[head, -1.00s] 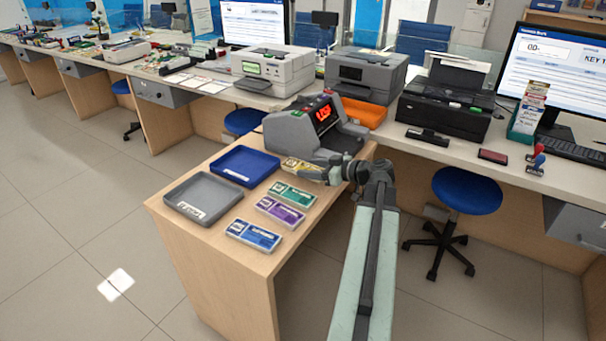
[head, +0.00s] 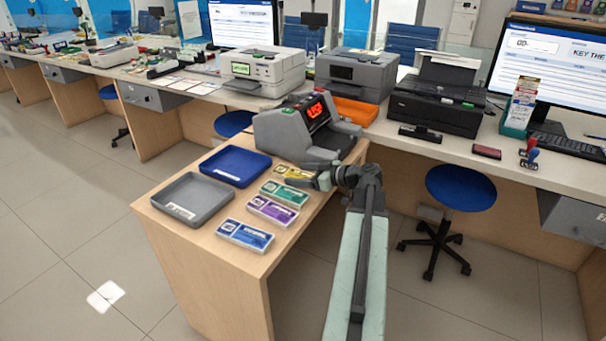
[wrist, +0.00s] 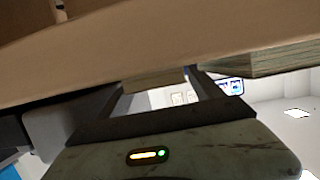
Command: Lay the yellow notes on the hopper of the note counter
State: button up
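The yellow notes (head: 293,172) lie on the small wooden table, behind the green notes and in front of the note counter. My gripper (head: 306,180) is low at their right front side and hides part of them. In the wrist view its two fingers (wrist: 157,88) stand apart, and a pale stack edge shows between the tips. I cannot tell whether the fingers touch it. The grey note counter (head: 305,130), with a red lit display, stands at the table's back; its hopper is hard to make out.
Green notes (head: 285,193), purple notes (head: 272,211) and blue notes (head: 245,235) lie in front. A blue tray (head: 235,166) and a grey tray (head: 193,199) stand at left. Another stack (wrist: 265,60) shows beside the fingers. A blue stool (head: 460,187) stands at right.

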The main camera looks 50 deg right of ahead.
jog(key=shift+r+p, duration=0.3)
jog(key=p+v, duration=0.3)
jog(key=v, duration=0.9)
